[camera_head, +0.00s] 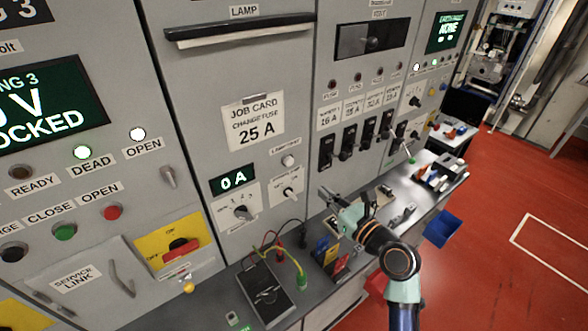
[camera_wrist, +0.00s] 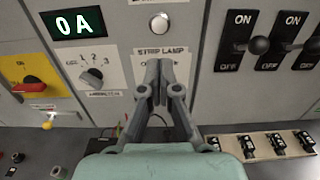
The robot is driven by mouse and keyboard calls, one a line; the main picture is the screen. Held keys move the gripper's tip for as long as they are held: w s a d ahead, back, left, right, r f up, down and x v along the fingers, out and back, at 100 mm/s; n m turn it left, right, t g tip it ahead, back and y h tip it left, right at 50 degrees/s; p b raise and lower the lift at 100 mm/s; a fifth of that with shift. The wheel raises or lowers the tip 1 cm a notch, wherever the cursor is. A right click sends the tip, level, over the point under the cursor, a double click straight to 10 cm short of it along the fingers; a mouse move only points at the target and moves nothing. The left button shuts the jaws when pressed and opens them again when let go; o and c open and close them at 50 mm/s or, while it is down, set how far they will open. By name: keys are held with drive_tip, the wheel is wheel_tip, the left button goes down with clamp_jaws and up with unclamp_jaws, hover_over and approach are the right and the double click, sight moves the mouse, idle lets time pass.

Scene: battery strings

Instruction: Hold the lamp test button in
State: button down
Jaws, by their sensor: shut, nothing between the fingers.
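The lamp test button is a small round white button (camera_head: 288,161) on the grey panel, under a small label too blurred to read surely. It also shows in the wrist view (camera_wrist: 160,22), at top centre, uncovered. My gripper (camera_head: 323,191) is shut and empty, its fingers pointing at the panel. In the wrist view the fingertips (camera_wrist: 158,68) appear below the button, over the STRIP LAMP plate (camera_wrist: 140,60), and hide the knob there. The fingers are apart from the button. I cannot tell whether the button is pressed.
A 0 A display (camera_head: 233,180) and a rotary selector (camera_head: 243,212) are left of the button. Black ON/OFF switches (camera_head: 348,141) line the panel to the right. A meter (camera_head: 264,294) with leads and fuse holders (camera_wrist: 247,146) lie on the bench below.

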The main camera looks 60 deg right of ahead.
sight(289, 164)
drive_tip(key=x, duration=1.3)
drive_tip(key=shift+w, duration=0.1)
drive_tip(key=shift+w, duration=0.1)
drive_tip(key=shift+w+d+r, duration=0.1)
drive_tip(key=shift+w+d, duration=0.05)
drive_tip(key=shift+w, duration=0.25)
drive_tip(key=shift+w+d+f, duration=0.1)
drive_tip(key=shift+w+f, duration=0.15)
drive_tip(key=shift+f, duration=0.1)
drive_tip(key=shift+w, duration=0.15)
idle(0.3)
